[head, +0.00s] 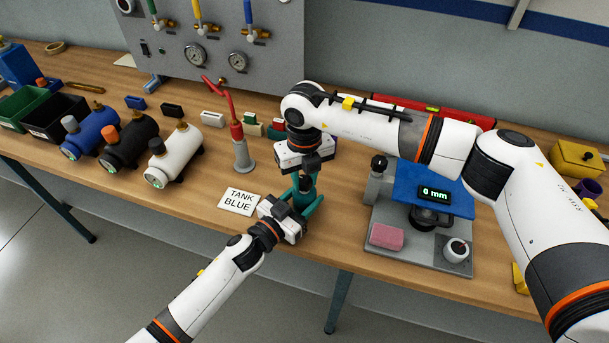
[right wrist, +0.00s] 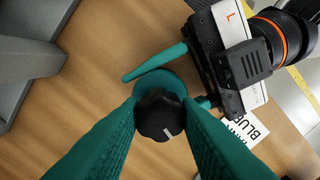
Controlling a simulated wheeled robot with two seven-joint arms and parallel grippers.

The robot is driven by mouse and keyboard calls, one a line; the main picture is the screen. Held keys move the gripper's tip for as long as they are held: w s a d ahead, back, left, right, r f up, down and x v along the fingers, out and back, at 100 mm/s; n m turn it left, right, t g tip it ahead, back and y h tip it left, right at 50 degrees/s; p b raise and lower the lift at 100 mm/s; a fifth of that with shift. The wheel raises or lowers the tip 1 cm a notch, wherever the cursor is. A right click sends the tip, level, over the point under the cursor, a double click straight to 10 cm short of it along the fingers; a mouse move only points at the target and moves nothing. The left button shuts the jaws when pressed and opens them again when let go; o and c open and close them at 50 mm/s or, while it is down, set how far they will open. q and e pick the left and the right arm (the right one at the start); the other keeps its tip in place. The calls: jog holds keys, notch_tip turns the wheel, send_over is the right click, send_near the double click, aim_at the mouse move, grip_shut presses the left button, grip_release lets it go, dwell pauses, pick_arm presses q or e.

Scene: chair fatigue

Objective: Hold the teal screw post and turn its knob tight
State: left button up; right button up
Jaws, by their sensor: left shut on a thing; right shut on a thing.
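The teal screw post (head: 303,188) stands upright on the bench in the middle of the head view, largely covered by my grippers. From above, in the right wrist view, its round teal body (right wrist: 160,80) shows under a black knob (right wrist: 160,115) with a white mark pointing to the lower right. My left gripper (head: 303,203) comes in low from the front, its teal fingers shut around the post. My right gripper (head: 306,172) points down from above, its fingers shut on the knob's two sides. The knob is hidden in the head view.
A white card reading TANK BLUE (head: 239,201) lies left of the post. A red-and-grey pump-like stand (head: 240,145) is behind it. A grey fixture with a blue plate (head: 405,190) and a "0 mm" display stands close on the right. Blue, black and white tanks (head: 172,158) sit at left.

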aim_at(305, 179)
jog(key=m, duration=0.7)
jog(key=shift+w+r, duration=0.1)
jog(key=m, duration=0.4)
pick_arm(q)
jog(key=shift+f, duration=0.1)
pick_arm(e)
jog(key=shift+m, duration=1.9)
jog(key=shift+d, duration=0.1)
jog(key=o, duration=1)
notch_tip(305, 179, up, 12)
jog(key=shift+f, duration=0.1)
